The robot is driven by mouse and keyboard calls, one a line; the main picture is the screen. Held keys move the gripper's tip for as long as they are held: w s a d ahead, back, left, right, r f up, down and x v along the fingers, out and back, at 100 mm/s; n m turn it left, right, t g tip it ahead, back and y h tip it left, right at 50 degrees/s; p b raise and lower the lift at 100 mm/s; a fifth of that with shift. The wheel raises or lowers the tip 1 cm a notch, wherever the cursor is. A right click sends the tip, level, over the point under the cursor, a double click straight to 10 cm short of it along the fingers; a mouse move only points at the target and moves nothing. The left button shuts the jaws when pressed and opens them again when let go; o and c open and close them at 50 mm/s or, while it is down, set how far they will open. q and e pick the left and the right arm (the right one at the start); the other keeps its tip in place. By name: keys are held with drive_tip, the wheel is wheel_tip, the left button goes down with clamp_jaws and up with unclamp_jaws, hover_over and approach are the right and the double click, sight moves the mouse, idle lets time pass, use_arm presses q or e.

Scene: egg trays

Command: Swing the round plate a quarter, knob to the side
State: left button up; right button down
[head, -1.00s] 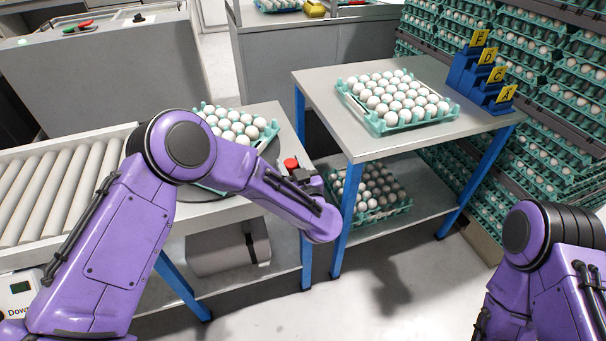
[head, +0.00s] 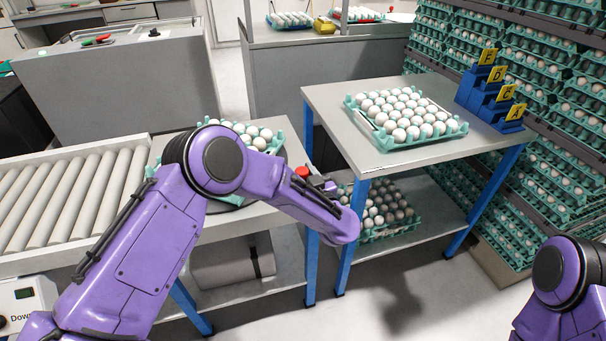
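The round plate (head: 224,207) is a dark disc on the low steel table at the end of the roller conveyor. Only slivers of its rim show, with my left arm across it. A teal tray of white eggs (head: 262,136) sits over the plate, partly hidden by my arm. A red knob (head: 302,172) shows at the plate's right side, just behind my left wrist. My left gripper (head: 319,183) is at or beside the knob. Its fingers are mostly hidden, so contact and opening cannot be told. My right gripper is out of view; only its arm shows at lower right.
The roller conveyor (head: 75,190) adjoins on the left. A second steel table (head: 345,118) on blue legs stands close on the right, with an egg tray and lettered blue steps (head: 487,100). Another egg tray (head: 385,235) lies on its lower shelf. Stacked trays line the right.

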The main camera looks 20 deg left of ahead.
use_arm(q)
drive_tip(key=shift+o, duration=0.8)
drive_tip(key=v, duration=1)
drive_tip(key=shift+s+d, duration=0.2)
